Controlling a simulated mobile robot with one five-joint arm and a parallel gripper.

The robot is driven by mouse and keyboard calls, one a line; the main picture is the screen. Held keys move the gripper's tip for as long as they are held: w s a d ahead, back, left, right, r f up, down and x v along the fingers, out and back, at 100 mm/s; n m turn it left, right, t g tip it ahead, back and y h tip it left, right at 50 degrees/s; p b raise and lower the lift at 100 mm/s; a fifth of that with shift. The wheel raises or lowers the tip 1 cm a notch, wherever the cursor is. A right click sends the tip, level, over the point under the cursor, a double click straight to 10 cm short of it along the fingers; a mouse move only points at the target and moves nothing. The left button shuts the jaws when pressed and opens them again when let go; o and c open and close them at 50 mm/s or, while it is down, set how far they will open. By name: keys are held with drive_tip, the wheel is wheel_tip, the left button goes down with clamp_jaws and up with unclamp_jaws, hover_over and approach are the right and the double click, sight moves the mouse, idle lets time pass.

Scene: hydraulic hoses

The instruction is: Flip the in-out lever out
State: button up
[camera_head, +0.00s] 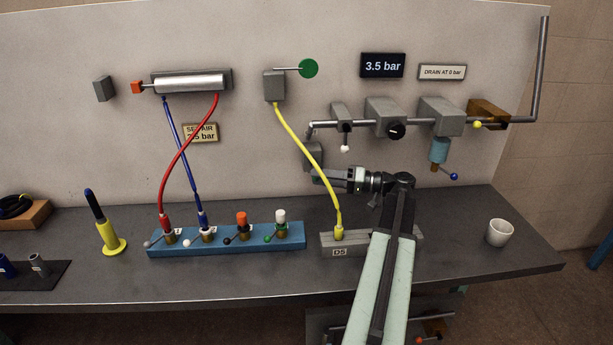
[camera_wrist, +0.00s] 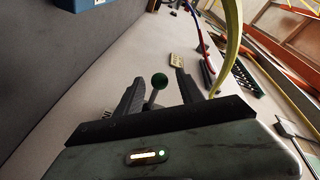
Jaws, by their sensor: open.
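My gripper (camera_head: 322,177) is open in front of the back panel, just below a small grey block (camera_head: 311,155) at the end of the pipe. I see no contact between the fingers and the knob. In the head view this knob cannot be made out, and the gripper covers that area. No in-out label is readable on it.
A yellow hose (camera_head: 302,135) hangs close to my gripper, down to the D5 block (camera_head: 338,252). A pipe with valves (camera_head: 395,130) runs above. A blue manifold (camera_head: 225,245) with red and blue hoses stands left; a white cup (camera_head: 500,233) stands right.

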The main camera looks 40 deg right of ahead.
drive_tip(key=x, duration=0.4)
drive_tip(key=shift+w+a, duration=0.15)
drive_tip(key=shift+w, duration=0.15)
clamp_jaws()
drive_tip(key=shift+r, duration=0.1)
idle(1.0)
